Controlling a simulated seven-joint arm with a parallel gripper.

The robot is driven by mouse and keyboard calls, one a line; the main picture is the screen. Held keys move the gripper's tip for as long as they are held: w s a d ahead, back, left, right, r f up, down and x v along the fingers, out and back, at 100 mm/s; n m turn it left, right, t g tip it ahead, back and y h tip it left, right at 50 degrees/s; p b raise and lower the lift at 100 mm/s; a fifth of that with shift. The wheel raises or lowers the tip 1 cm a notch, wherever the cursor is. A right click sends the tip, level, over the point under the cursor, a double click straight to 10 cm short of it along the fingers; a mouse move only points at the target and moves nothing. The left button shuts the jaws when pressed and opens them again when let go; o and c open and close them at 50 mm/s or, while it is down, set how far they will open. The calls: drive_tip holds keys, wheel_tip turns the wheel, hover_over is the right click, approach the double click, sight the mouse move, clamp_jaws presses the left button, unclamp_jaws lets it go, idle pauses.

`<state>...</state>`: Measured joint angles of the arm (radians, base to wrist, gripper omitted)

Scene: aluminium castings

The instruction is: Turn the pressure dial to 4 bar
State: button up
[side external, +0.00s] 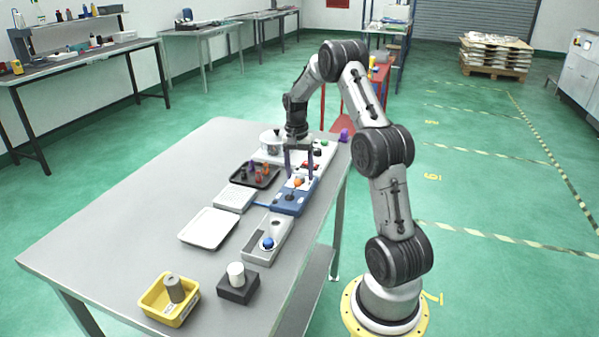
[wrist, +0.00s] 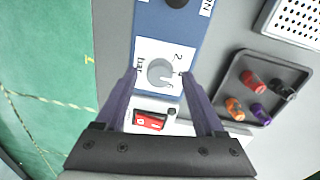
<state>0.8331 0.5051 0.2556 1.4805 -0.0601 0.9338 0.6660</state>
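The pressure dial (wrist: 160,73) is a round grey knob on a white label (wrist: 146,46) on a blue panel. The label shows "bar" and the figures 2, 4 and 6; I cannot make out a pointer. My gripper (wrist: 160,76) has two dark purple fingers, open, one on each side of the dial with a visible gap. I cannot tell whether the tips are level with the knob or above it. In the side view my gripper (side external: 299,176) points down over the blue unit (side external: 288,207); the dial is not clearly visible there.
A red rocker switch (wrist: 150,122) sits close to the fingers. Table space at the left is clear.

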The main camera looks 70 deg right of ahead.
sight(297, 175)
wheel_tip(297, 175, up, 14)
drive_tip(key=shift+w, duration=0.4)
idle(0.3)
drive_tip(key=shift+f, duration=0.1)
